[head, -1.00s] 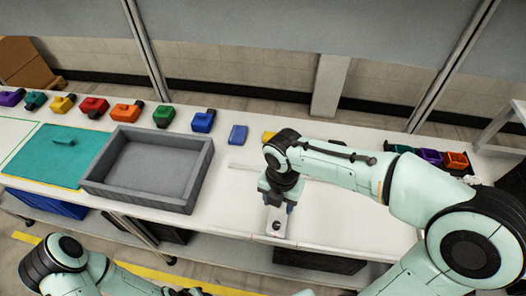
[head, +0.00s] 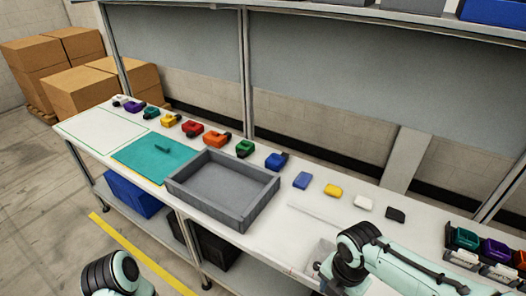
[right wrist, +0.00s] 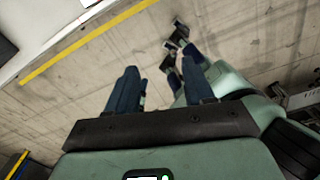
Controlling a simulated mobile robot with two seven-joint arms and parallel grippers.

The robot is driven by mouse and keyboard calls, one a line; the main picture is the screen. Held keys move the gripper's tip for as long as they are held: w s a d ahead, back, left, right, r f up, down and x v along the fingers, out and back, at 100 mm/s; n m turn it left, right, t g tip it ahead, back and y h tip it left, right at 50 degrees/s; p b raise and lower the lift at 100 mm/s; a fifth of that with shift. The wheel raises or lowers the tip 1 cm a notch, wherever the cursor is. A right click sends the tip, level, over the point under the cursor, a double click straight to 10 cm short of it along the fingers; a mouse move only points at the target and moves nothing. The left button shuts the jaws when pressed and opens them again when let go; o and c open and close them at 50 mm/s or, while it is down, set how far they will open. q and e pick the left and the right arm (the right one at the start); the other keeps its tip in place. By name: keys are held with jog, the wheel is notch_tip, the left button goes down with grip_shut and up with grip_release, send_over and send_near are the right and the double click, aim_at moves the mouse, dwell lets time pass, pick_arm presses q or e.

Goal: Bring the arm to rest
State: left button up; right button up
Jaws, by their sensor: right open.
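My right gripper (right wrist: 160,65) is open and empty in the right wrist view. Its two dark blue fingers stand apart above the concrete floor. In the head view my right arm (head: 405,268) comes in at the lower right, with its wrist low in the picture at the table's front edge; the fingers are not clear there. My left arm (head: 120,270) shows only in part at the lower left, and its gripper is outside the head view. Dark finger-like parts (right wrist: 175,45) beyond my right fingers may be my left gripper; their opening is unclear.
The long white table (head: 285,225) holds a grey tray (head: 255,217), a teal mat (head: 135,160) and a row of coloured blocks, including a blue one (head: 302,180). Small bins (head: 465,238) stand at the right. Floor with a yellow line (head: 140,250) lies in front.

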jog(key=a+f+m+g+y, duration=0.1)
jog(key=a+f+m+y, duration=0.1)
jog(key=f+m, duration=0.6)
jog(key=a+f+m+y, duration=0.1)
jog(key=a+f+m, duration=0.3)
jog(key=f, duration=0.7)
jog(key=s+d+f+m, duration=0.1)
jog(key=s+f+m, duration=0.4)
jog(key=f+m, duration=0.3)
jog(key=s+f+m, duration=0.4)
jog(key=f+m, duration=0.5)
jog(key=m, duration=0.1)
jog(key=shift+s+d+f+m+t+y, duration=0.2)
jog(key=shift+s+d+m+t+y, duration=0.15)
jog(key=shift+m+t+y, duration=0.05)
